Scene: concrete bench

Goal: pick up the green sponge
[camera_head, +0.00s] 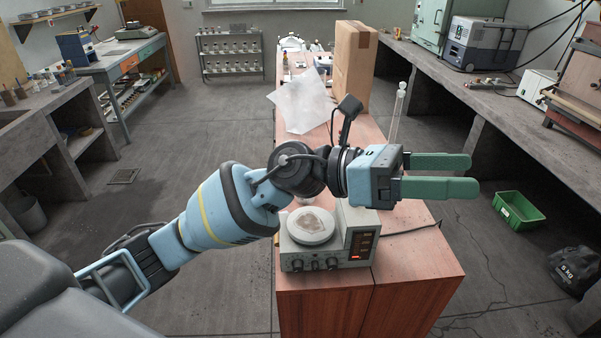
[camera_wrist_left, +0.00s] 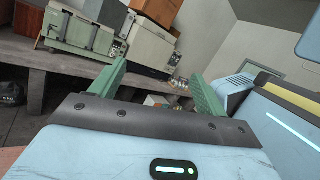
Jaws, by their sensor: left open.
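My left gripper (camera_head: 442,174) reaches in from the left over the wooden bench, above and to the right of the hotplate. Its two green fingers are apart and nothing is between them. In the left wrist view the open fingers (camera_wrist_left: 158,95) point toward the room and the shelf at the back. I cannot make out a green sponge in either view; part of the bench is hidden behind my arm and gripper. My right gripper does not show.
A hotplate (camera_head: 297,262) stands at the bench's near end. A green crate (camera_head: 518,211) and a black weight bag (camera_head: 572,272) are on the floor at right.

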